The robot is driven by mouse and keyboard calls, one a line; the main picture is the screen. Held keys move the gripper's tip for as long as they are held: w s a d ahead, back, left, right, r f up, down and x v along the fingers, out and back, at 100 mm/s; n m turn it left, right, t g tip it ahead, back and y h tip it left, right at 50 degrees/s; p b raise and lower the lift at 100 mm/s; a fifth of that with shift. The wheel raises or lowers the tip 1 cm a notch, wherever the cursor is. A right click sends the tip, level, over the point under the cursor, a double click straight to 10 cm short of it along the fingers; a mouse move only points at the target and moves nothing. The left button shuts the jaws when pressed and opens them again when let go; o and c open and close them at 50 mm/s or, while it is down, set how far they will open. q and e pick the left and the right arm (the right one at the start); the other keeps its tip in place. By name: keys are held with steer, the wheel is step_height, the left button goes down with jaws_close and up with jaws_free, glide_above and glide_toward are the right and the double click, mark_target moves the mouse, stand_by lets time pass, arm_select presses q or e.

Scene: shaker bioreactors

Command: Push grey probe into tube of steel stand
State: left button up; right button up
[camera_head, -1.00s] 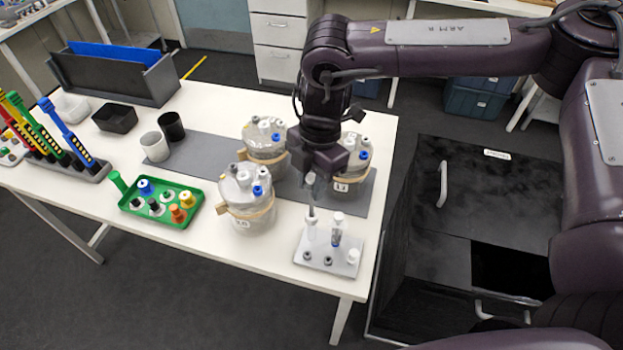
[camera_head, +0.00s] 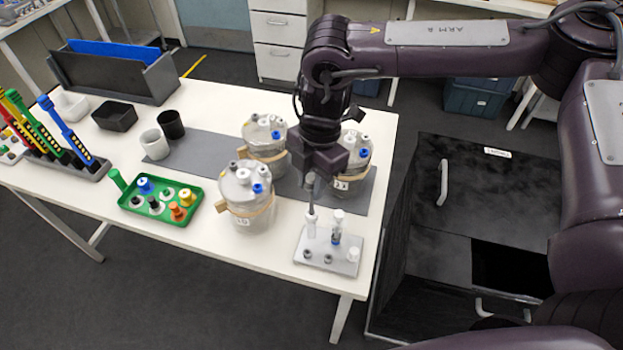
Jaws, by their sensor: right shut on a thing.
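The steel stand (camera_head: 322,262) is a small flat plate near the front right corner of the table. My right gripper (camera_head: 312,178) points down above the stand and is shut on the grey probe (camera_head: 311,196). The probe hangs upright, its lower end at the top of the white tube. I cannot tell how far it is inside. My left gripper is not in view.
Several clear vessels with capped lids (camera_head: 246,205) stand behind and left of the stand, close to my right gripper. A green tray (camera_head: 128,204) with small fittings lies further left. The table's front right edge is close.

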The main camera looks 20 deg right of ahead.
mark_target(312, 214)
steer(key=shift+f+b, duration=2.05)
steer(key=shift+f, duration=2.05)
stand_by(3.9)
